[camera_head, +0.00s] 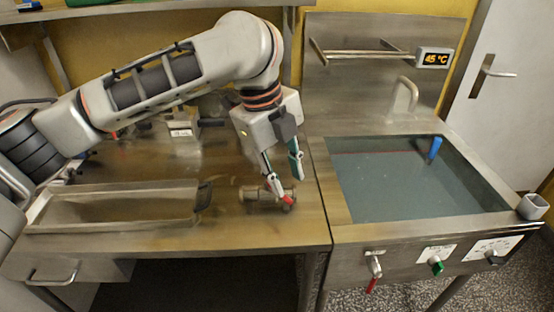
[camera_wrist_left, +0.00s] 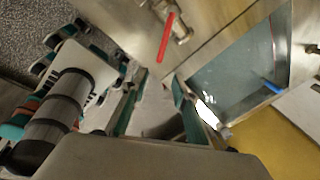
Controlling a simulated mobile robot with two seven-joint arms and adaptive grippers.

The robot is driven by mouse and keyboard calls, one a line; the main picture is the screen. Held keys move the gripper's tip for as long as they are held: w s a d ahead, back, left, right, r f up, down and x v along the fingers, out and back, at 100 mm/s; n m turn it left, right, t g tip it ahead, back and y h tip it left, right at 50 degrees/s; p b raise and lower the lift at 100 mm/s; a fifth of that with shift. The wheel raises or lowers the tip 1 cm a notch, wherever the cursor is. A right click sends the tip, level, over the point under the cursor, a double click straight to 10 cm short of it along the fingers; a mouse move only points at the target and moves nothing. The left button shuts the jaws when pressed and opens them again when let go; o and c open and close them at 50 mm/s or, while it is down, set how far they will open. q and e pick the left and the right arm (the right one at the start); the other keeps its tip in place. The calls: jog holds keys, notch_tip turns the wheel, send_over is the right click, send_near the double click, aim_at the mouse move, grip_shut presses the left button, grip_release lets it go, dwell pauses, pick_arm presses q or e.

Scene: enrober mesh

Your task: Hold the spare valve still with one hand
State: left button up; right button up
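The spare valve (camera_head: 254,195) is a small metal fitting with a red lever, lying on the steel worktop near its front right edge. In the left wrist view the valve (camera_wrist_left: 181,30) shows at the top, beyond the fingertips, with its red lever pointing down. My left gripper (camera_head: 284,176) hangs over the valve, fingers pointing down, with a gap between its teal-padded fingers. In the left wrist view the gripper (camera_wrist_left: 156,90) is open and nothing is between its fingers. In the head view the fingers partly overlap the valve; I cannot tell whether they touch it. My right gripper is not in view.
A long steel tray (camera_head: 115,225) lies left of the valve. A water-filled sink (camera_head: 400,185) with a blue object (camera_head: 435,148) is on the right. Below it are a red-handled valve (camera_head: 373,270) and a green knob (camera_head: 437,266). A display reading 45 °C (camera_head: 435,58) is above.

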aim_at(285, 198)
pick_arm(q)
jog(key=shift+t+y, duration=0.3)
jog(key=shift+y, duration=0.2)
jog(key=f, duration=0.3)
jog(key=w+f, duration=0.1)
jog(key=f, duration=0.2)
jog(key=w+f, duration=0.1)
jog(key=f, duration=0.2)
jog(key=shift+w+d, duration=0.15)
jog(key=shift+w, duration=0.1)
jog(key=shift+c, duration=0.3)
grip_shut()
